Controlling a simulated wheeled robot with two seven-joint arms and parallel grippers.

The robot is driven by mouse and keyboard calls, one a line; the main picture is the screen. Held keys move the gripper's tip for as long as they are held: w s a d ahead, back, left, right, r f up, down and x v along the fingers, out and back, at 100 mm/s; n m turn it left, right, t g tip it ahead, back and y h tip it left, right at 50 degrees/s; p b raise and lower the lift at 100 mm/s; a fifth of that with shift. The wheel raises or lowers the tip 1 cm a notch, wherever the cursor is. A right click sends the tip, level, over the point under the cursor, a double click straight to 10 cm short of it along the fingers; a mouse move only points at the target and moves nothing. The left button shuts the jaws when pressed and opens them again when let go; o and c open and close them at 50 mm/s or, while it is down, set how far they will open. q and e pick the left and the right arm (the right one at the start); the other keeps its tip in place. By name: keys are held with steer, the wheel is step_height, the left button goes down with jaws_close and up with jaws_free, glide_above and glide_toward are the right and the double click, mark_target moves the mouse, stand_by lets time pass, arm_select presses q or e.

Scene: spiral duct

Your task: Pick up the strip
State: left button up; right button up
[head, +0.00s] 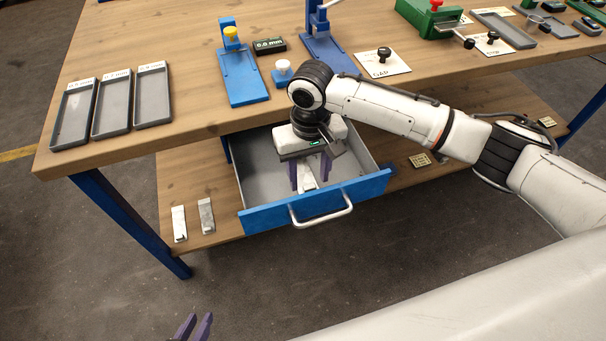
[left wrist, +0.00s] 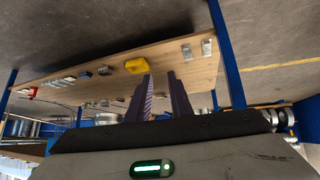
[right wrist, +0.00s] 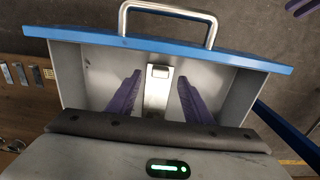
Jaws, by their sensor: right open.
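A shiny metal strip (right wrist: 157,92) lies in the open blue-fronted drawer (head: 375,187); its near end (head: 307,186) also shows in the head view. My right gripper (head: 309,180) reaches down into the drawer. In the right wrist view its purple fingers (right wrist: 160,82) are open, one on each side of the strip, with gaps to both. My palm hides the strip's other end. My left gripper (head: 196,317) is open and empty, low in front of the table; its fingers also show in the left wrist view (left wrist: 161,78).
Two small metal pieces (head: 180,223) (head: 206,215) lie on the lower shelf (head: 185,195) left of the drawer. The tabletop (head: 180,40) above carries grey trays (head: 111,103), a blue fixture (head: 241,75) and a green device (head: 428,17).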

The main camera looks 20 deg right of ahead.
steer(key=shift+f, duration=0.85)
steer(key=c, duration=1.2)
arm_select(q)
steer(key=shift+w+r, duration=0.2)
steer(key=shift+w, duration=0.2)
arm_select(e)
steer(key=shift+w, duration=0.1)
jaws_close()
